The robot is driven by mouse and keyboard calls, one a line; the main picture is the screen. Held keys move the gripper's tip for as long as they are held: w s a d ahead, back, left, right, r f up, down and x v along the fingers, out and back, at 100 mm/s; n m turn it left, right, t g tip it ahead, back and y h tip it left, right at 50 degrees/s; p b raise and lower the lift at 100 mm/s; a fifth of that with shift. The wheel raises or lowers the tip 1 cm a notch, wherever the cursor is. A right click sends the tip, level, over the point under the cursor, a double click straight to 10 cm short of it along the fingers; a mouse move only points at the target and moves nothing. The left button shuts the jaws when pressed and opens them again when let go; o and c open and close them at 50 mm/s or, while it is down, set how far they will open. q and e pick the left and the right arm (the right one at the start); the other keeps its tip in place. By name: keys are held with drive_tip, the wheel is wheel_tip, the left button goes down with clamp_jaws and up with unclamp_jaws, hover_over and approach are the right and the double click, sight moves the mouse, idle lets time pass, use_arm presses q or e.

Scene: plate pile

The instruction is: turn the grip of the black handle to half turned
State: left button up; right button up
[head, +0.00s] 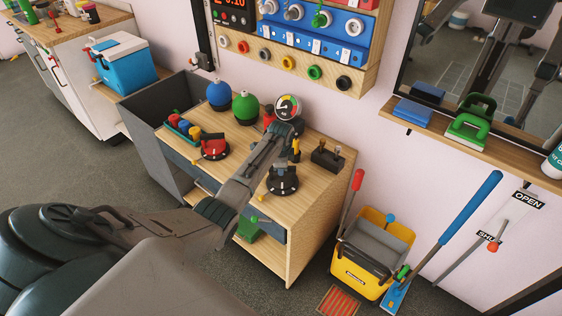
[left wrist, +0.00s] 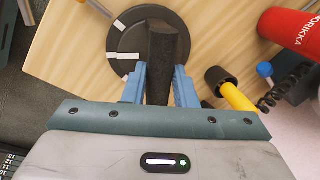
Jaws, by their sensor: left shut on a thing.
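The black handle (head: 284,182) is a round black dial with white marks on the wooden cabinet top, partly behind my left arm in the head view. In the left wrist view its disc (left wrist: 125,42) lies ahead of the fingers, and its long dark grip (left wrist: 163,60) runs between them. My left gripper (left wrist: 160,86) is shut on this grip, one blue finger on each side. In the head view the fingers are mostly hidden by the arm. The dial's exact turn is hard to tell. My right gripper does not show.
A red-topped dial (head: 214,148), a blue flask (head: 219,94) and a green flask (head: 245,106) stand left of the arm. A gauge (head: 288,107) rises behind it. A yellow-handled thing (left wrist: 237,97) and a red canister (left wrist: 292,35) are close by. A switch box (head: 327,155) stands right.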

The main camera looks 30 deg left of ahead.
sight(282, 184)
use_arm(q)
drive_tip(key=shift+s+d+f+n+p, duration=0.15)
drive_tip(key=shift+n+p, duration=0.25)
drive_tip(key=shift+n, duration=0.4)
drive_tip(key=o, duration=1)
wheel_tip(282, 184, up, 11)
drive_tip(key=s+d, duration=0.1)
drive_tip(key=shift+s+f, duration=0.15)
